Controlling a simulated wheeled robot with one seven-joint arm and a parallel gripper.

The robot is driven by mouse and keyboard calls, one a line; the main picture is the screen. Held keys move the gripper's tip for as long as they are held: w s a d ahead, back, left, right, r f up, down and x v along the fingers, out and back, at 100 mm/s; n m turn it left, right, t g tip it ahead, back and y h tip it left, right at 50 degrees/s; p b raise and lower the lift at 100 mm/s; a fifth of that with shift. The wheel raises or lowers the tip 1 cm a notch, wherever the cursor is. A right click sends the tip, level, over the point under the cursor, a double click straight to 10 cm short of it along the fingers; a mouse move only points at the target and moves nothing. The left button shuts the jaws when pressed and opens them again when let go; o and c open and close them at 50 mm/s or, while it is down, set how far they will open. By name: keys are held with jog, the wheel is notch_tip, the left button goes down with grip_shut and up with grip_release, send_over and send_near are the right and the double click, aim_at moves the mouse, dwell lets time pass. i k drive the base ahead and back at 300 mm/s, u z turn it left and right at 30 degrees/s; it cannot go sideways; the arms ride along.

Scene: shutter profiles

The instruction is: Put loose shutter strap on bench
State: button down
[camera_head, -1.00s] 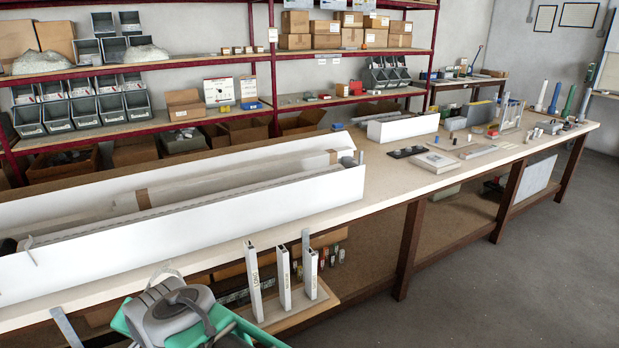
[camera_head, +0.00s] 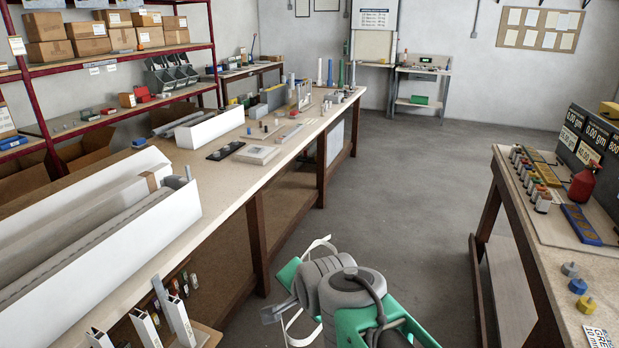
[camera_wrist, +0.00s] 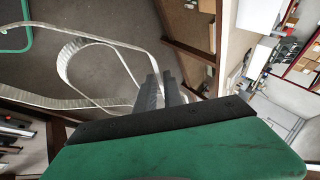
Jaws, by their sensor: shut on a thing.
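The loose shutter strap is a thin, pale band. In the wrist view the strap (camera_wrist: 68,68) forms a wide loop, and its ends run close to my fingers. My gripper (camera_wrist: 160,80) is shut on the strap; the exact grip is partly hidden by the fingers. In the head view the strap (camera_head: 289,333) hangs in a curve beside my green and grey wrist, over the open floor to the right of the bench. The long bench (camera_head: 228,188) has a pale top and dark legs, and runs away along the left.
White open boxes (camera_head: 165,228) fill the near bench top. Upright profiles (camera_head: 178,318) stand low by the bench's near edge. A second table (camera_head: 520,190) is at right. Grey floor (camera_head: 400,190) between is clear.

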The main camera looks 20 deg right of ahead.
aim_at(222, 187)
jog(key=z, duration=1.1)
jog(key=i, duration=3.5)
jog(key=u, duration=4.15)
